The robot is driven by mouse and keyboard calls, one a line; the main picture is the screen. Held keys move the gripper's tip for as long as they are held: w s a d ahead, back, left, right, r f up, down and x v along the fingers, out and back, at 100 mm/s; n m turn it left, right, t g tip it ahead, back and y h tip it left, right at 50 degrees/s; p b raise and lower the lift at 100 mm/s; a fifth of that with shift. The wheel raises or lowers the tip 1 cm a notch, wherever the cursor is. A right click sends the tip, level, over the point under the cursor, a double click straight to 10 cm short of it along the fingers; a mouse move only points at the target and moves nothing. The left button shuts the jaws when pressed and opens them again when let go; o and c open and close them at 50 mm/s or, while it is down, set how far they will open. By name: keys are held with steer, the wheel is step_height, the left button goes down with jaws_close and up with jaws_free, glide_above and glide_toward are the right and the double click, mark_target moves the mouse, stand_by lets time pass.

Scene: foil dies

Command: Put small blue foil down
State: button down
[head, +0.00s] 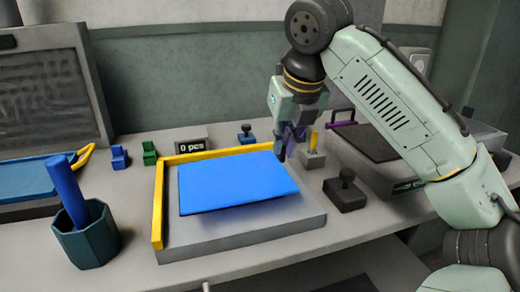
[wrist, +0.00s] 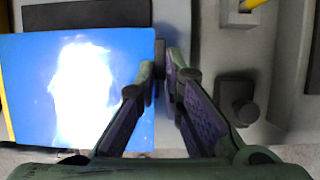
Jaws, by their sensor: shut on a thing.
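The small blue foil (head: 235,182) is a flat bright blue sheet over the grey platform (head: 245,232), inside its yellow L-shaped rail (head: 158,212). A dark shadow line shows under its near edge; I cannot tell whether it touches the platform. In the wrist view the foil (wrist: 120,105) fills the left side with a bright glare. My gripper (head: 282,153) is at the foil's right edge, near the back corner. In the wrist view its fingertips (wrist: 161,72) are shut on that right edge. The fingers hide part of the edge.
A black knobbed block (head: 345,193) and a grey block with a yellow handle (head: 313,158) stand right of the platform. A "0 pcs" display (head: 190,146) and small blue (head: 119,158) and green dies (head: 149,154) stand behind. A dark pot (head: 88,245) holds a blue roll.

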steer(key=w+a, duration=0.4)
steer(key=shift+f, duration=0.25)
steer(key=shift+w+f, duration=0.1)
steer(key=shift+f, duration=1.65)
steer(key=c, duration=1.7)
jaws_free()
steer(key=shift+f, duration=0.1)
steer(key=v, duration=1.2)
steer(key=shift+p, duration=0.35)
